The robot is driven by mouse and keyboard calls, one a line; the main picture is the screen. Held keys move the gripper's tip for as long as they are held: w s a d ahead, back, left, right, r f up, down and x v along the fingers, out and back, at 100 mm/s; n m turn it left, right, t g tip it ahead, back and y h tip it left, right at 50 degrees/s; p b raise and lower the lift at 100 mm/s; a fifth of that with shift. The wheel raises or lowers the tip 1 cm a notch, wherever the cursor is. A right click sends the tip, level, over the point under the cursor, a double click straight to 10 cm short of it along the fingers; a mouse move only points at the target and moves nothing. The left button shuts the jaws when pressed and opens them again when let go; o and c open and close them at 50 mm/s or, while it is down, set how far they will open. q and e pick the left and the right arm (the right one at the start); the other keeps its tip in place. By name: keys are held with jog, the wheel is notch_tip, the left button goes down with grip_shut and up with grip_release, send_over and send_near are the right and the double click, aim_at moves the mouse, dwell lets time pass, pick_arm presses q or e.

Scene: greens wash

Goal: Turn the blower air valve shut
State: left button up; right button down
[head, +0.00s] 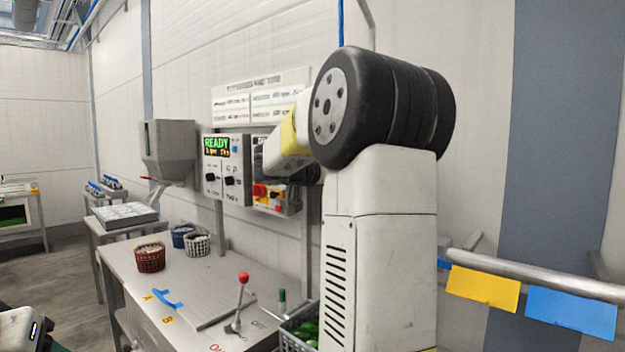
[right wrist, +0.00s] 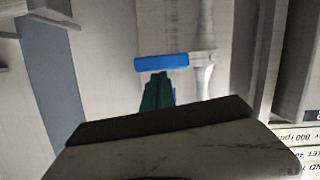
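In the right wrist view a flat blue bar handle (right wrist: 160,62) lies across, beside a pale vertical pipe (right wrist: 203,75); it looks like the valve handle. A smaller blue piece shows lower down, partly behind the fingers. My right gripper (right wrist: 158,76) has its dark green fingers close together, tips just short of the bar. I see nothing between them, and contact cannot be judged. In the head view my right arm hides its gripper and the handle. Part of my left arm shows at the bottom left corner; its fingers are barely visible.
A steel counter (head: 190,290) carries a red basket (head: 150,257), a pale basket (head: 197,243) and a red-knobbed lever (head: 243,279). A control box (head: 226,168) reading READY and a grey hopper (head: 169,145) stand behind. A rail (head: 540,275) runs at right.

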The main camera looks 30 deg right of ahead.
dwell(0.4)
jog(key=s+a+r, duration=0.3)
jog(key=a+r, duration=0.3)
jog(key=a, duration=0.3)
jog(key=s+a+f+n+y, duration=0.3)
jog(key=s+f+y, duration=0.15)
jog(key=f, duration=0.25)
jog(key=s+a+f+n+y, duration=0.35)
jog(key=s+f, duration=0.25)
jog(key=f, duration=0.2)
jog(key=s+a+f+n+y, duration=0.3)
jog(key=s+a+f+y, duration=0.1)
jog(key=a, duration=0.3)
jog(key=s+a+f+n+t+y, duration=0.1)
jog(key=s+a+f+n+y, duration=0.2)
jog(key=s+a, duration=0.4)
jog(key=shift+a+f+y, duration=0.55)
jog(key=shift+f+y, duration=0.05)
jog(key=shift+y, duration=0.1)
